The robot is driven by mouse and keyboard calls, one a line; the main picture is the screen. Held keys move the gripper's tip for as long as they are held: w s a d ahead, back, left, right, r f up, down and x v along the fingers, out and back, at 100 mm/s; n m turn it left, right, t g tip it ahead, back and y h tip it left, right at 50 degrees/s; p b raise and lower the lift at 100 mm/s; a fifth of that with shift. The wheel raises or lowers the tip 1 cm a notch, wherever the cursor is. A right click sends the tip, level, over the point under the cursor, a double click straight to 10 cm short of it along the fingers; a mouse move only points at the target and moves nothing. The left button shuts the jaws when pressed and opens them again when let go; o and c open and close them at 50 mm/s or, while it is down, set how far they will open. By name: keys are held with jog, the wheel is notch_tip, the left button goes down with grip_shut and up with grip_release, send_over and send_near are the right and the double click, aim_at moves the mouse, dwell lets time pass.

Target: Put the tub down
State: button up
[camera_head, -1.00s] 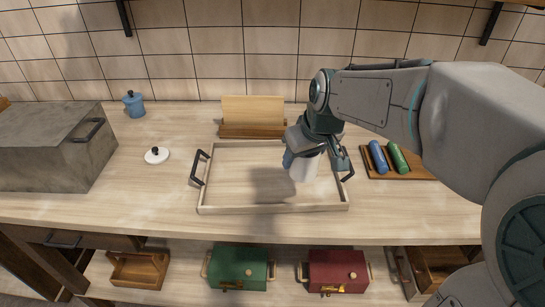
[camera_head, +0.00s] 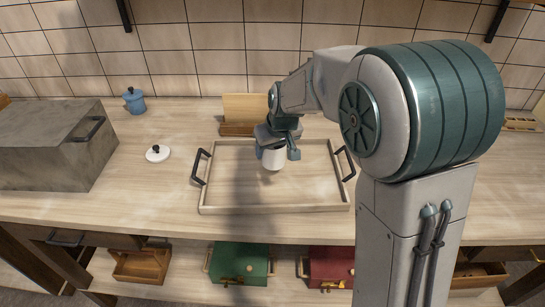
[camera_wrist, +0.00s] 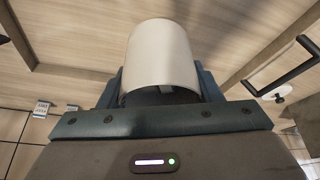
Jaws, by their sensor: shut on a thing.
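The tub (camera_head: 273,159) is a small white cylinder over the wooden tray, near its middle. My gripper (camera_head: 275,151) is shut on it, with a finger on each side. In the wrist view the tub (camera_wrist: 161,55) fills the space between the fingers, and its near end looks open. The tub's lower end is clear of my gripper; I cannot tell whether it touches the tray floor. The tray (camera_head: 275,209) is shallow, with a raised rim and dark handles at its left and right ends.
A white lid with a dark knob (camera_head: 157,154) lies left of the tray. A blue pot (camera_head: 134,103) and a grey box (camera_head: 55,145) stand farther left. A wooden holder (camera_head: 238,128) is behind the tray. Green (camera_head: 240,263) and red (camera_head: 329,266) boxes sit on the shelf below.

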aim_at(273, 157)
jog(key=shift+w+f, duration=0.1)
jog(key=shift+f, duration=1.9)
jog(key=shift+f, duration=0.1)
jog(key=shift+f, duration=0.15)
jog(key=o, duration=1)
jog(key=shift+o, duration=0.2)
jog(key=shift+r, duration=0.2)
jog(key=shift+r, duration=0.25)
jog(key=v, duration=1.2)
jog(key=s+d+f+m+h, duration=0.1)
jog(key=s+d+m, duration=0.1)
jog(key=s+d, duration=0.5)
jog(key=s+d+f+m+g, duration=0.1)
jog(key=s+d, duration=0.6)
jog(key=s, duration=0.7)
jog(key=shift+s+f+m+h, duration=0.4)
jog(key=shift+f+m, duration=0.25)
jog(key=shift+m, duration=0.45)
